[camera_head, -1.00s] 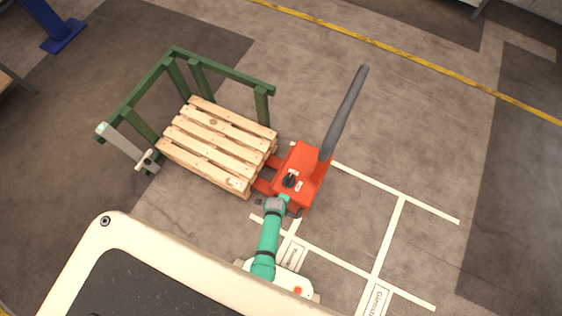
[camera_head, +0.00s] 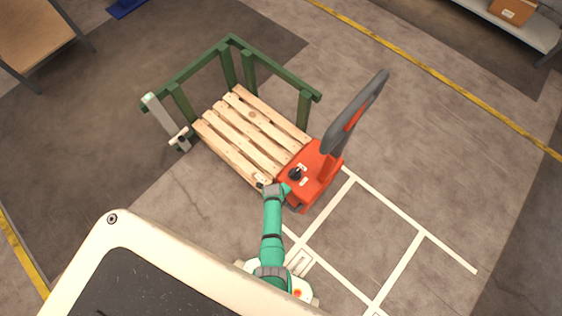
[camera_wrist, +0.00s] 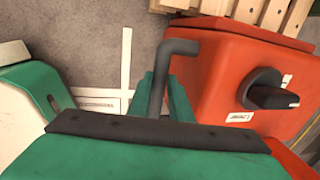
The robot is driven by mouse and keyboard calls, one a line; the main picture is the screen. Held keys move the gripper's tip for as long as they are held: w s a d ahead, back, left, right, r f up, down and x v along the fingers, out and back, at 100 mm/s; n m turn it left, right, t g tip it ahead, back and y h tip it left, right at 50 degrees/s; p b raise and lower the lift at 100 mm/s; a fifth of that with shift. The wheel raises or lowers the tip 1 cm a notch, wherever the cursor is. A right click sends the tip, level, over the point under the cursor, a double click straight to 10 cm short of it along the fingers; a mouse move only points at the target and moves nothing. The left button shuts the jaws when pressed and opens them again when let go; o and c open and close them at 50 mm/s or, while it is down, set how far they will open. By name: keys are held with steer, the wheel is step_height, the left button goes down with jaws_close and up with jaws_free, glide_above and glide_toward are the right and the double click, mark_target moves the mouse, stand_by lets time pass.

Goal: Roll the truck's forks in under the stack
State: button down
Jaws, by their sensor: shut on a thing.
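The orange pallet truck (camera_head: 312,178) stands with its body close against the near right end of the wooden pallet stack (camera_head: 248,132). Its tall dark tiller (camera_head: 355,112) leans up to the right. Its forks are hidden; the stack and truck body cover where they would be. My gripper (camera_head: 283,190) is at the truck's near left side, shut on a dark bent grab bar (camera_wrist: 178,48). In the wrist view the green fingers (camera_wrist: 160,98) close around this bar beside the truck's orange housing (camera_wrist: 225,80). A black knob (camera_wrist: 268,92) sits on the housing.
A green guard frame (camera_head: 228,68) encloses the stack's far sides. A grey post with a small latch-like part (camera_head: 180,138) stands at its left corner. White floor lines (camera_head: 420,236) mark bays to the right. Open floor (camera_head: 440,150) lies right of the truck.

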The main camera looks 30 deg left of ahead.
steer(key=shift+a, duration=0.1)
steer(key=c, duration=1.6)
jaws_free()
steer(key=shift+s+a+r, duration=0.1)
steer(key=shift+s+r, duration=0.25)
steer(key=shift+r, duration=1.45)
steer(key=shift+s+r, duration=0.3)
steer(key=shift+r, duration=1.45)
steer(key=shift+s+a+r, duration=0.1)
steer(key=shift+s+r, duration=0.25)
steer(key=shift+r, duration=1.45)
